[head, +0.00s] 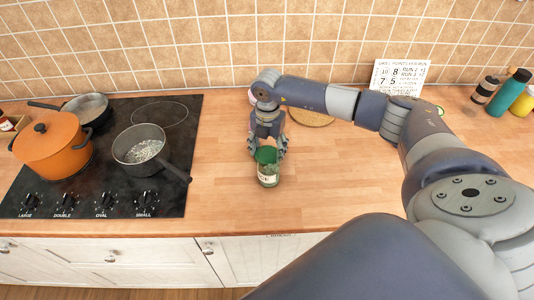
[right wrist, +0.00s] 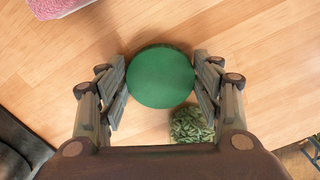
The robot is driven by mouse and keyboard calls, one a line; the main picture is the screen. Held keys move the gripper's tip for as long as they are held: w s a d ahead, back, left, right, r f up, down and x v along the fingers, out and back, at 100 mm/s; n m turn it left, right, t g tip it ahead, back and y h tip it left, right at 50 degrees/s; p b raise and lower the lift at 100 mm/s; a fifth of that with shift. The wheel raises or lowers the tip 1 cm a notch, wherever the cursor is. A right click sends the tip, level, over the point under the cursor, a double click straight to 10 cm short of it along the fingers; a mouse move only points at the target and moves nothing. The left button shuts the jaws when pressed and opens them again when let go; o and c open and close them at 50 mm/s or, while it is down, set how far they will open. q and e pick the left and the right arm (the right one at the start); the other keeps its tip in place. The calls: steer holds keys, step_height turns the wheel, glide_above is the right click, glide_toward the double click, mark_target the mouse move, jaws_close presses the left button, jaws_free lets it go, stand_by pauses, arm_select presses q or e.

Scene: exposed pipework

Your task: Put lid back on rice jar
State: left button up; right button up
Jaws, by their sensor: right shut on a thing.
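My right gripper (head: 267,150) is shut on a round green lid (head: 265,155), holding it level above the counter. In the right wrist view, the lid (right wrist: 160,77) sits between the fingertips of my right gripper (right wrist: 160,82). The jar (head: 268,176) is glass with a pale label and stands on the counter just in front of the gripper. In the right wrist view, the jar's open mouth shows green contents (right wrist: 192,124), below and right of the lid. Part of the jar is hidden by my gripper there. My left gripper is not in view.
A black hob (head: 60,180) at left bears an orange pot (head: 52,145), a saucepan (head: 139,148) and a pan (head: 86,106). A round wooden board (head: 312,118) and a sign (head: 401,76) are at the back. Bottles (head: 508,92) stand far right. Counter right of the jar is clear.

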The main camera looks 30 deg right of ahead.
steer(key=shift+r, duration=0.1)
steer(key=shift+r, duration=0.65)
step_height(320, 180, up, 16)
steer(key=b, duration=0.4)
steer(key=shift+r, duration=0.25)
